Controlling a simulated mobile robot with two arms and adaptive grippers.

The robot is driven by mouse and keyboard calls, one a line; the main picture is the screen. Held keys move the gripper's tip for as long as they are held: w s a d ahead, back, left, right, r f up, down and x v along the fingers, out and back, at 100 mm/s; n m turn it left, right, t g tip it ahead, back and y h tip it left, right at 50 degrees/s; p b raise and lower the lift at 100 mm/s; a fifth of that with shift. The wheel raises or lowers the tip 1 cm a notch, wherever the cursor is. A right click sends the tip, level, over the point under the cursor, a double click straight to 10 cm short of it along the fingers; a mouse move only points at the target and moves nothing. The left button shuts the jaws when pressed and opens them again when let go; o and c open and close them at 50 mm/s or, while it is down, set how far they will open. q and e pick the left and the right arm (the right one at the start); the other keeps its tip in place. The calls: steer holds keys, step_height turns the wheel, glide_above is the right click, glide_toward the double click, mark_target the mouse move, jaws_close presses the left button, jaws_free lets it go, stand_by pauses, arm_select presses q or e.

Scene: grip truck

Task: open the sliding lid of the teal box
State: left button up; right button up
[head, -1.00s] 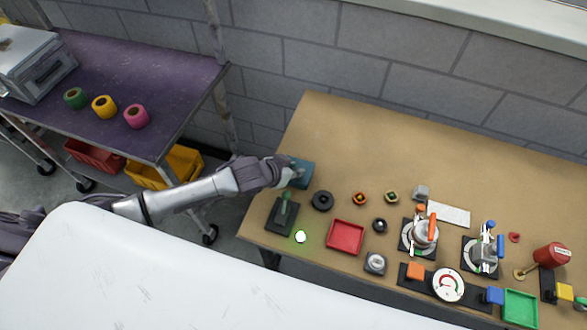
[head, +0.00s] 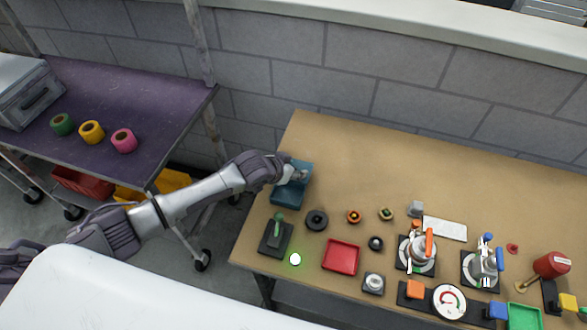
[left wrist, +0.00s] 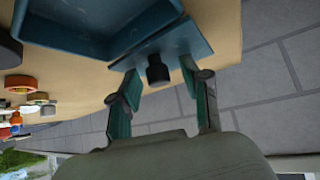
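The teal box (head: 289,196) stands at the left end of the wooden table, with its open top showing. In the left wrist view, the hollow inside of the box (left wrist: 85,25) shows at the top. Its flat teal lid (left wrist: 180,47) sticks out past the box wall towards my gripper and carries a black knob (left wrist: 157,72). My left gripper (left wrist: 160,80) is open, with one green-padded finger on each side of the knob and gaps between. In the head view my left gripper (head: 288,172) is at the far side of the box. My right gripper is not in view.
A black base with a green lever (head: 276,236), a black ring (head: 317,220) and a red tray (head: 341,257) lie near the box. Dials and valves fill the table's right part. The table's back strip is clear. A purple cart (head: 150,105) stands at left.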

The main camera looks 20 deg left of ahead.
arm_select(q)
steer(key=shift+s+a+r, duration=0.1)
steer(key=shift+s+r, duration=0.05)
steer(key=v, duration=1.1)
steer(key=shift+s+r, duration=0.2)
steer(key=shift+r, duration=0.05)
